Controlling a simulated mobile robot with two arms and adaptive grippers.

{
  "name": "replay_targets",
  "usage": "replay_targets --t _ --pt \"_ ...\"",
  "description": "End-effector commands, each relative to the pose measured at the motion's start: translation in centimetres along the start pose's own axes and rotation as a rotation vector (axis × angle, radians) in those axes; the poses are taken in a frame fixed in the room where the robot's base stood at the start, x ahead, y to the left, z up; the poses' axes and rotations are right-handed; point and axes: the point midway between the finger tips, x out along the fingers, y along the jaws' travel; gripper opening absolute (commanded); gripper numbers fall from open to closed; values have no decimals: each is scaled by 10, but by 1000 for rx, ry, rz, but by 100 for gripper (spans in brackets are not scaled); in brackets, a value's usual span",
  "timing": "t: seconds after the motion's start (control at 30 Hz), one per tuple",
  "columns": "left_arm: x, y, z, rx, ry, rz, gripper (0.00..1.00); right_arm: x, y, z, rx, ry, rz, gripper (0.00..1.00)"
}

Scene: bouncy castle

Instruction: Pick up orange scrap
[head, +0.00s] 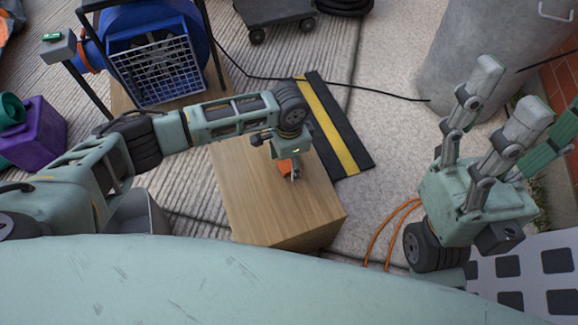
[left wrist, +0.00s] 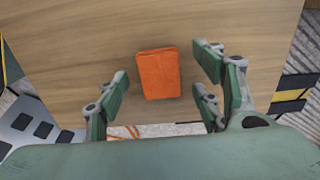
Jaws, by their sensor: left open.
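The orange scrap (left wrist: 158,74) is a small flat, roughly square orange piece lying on the wooden box top (left wrist: 70,60). In the left wrist view it shows whole, between the spread fingers and apart from them. In the head view only part of the scrap (head: 284,168) shows, below my left gripper (head: 291,163), which hides the rest. My left gripper is open and empty, above the box top. My right gripper (head: 512,118) is at the right of the head view, fingers spread upward, empty and far from the scrap.
A blue blower (head: 155,50) with a grille stands behind the box. A black and yellow mat (head: 335,125) lies right of the box. A large grey bin (head: 490,50) is at the back right. A purple box (head: 38,135) is far left. Cables cross the floor.

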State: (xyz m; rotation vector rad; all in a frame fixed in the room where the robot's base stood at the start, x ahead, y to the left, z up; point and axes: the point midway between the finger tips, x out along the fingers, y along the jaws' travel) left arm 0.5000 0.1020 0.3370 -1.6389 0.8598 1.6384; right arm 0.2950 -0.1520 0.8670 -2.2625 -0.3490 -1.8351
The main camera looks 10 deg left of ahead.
Motion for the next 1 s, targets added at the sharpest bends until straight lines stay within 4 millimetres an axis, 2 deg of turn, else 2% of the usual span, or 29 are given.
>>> replay_targets --t 0.23,0.63,1.0 --pt "0 0 0 0 0 0 59 0 0 0 0 3 0 60" --pt "0 0 0 0 0 0 25 0 0 0 0 1 0 60" --pt "-2 0 0 0 0 0 25 2 0 2 0 -9 0 60"
